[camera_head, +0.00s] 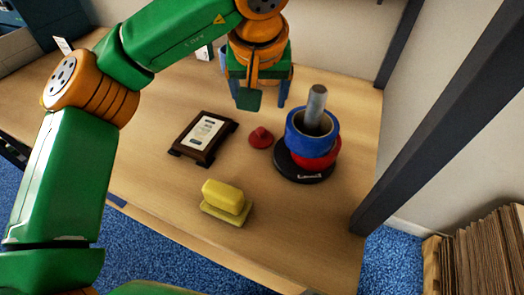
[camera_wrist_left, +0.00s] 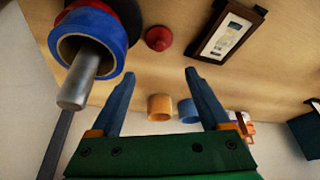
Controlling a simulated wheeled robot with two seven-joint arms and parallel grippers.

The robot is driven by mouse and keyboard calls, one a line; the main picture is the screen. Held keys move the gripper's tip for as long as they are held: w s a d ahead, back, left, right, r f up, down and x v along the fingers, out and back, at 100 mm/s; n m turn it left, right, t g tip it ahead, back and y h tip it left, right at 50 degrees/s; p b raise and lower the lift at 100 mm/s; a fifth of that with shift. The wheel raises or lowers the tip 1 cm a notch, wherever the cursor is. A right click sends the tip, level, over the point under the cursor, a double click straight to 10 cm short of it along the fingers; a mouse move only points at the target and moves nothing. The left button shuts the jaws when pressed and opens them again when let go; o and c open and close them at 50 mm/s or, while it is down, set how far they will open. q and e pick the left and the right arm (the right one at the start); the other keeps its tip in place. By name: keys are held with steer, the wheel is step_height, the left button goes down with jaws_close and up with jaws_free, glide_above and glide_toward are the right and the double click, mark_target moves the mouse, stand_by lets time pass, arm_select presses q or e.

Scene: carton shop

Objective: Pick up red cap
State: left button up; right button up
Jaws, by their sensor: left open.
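The red cap (camera_head: 261,138) is a small low disc with a knob on top, lying on the wooden table between the framed plaque and the ring stand. It also shows in the left wrist view (camera_wrist_left: 158,38), near the top, beyond the gap between the fingertips. My left gripper (camera_head: 262,103) is open and empty, with its fingers pointing down behind the cap and apart from it. Its two blue fingers (camera_wrist_left: 160,73) show spread in the left wrist view. My right gripper is in neither view.
A stand (camera_head: 304,175) with a black base, grey post and blue (camera_head: 312,137) and red rings is right of the cap. A dark framed plaque (camera_head: 202,137) lies left. A yellow block (camera_head: 226,196) sits in front. Orange (camera_wrist_left: 160,107) and blue rings show in the wrist view.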

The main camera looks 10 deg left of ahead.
mark_target(261, 129)
arm_select(q)
steer(key=x, duration=1.4)
steer(key=shift+s+d+f+p, duration=0.1)
steer(key=shift+f+p, duration=0.2)
steer(key=shift+f, duration=0.05)
steer(key=c, duration=1)
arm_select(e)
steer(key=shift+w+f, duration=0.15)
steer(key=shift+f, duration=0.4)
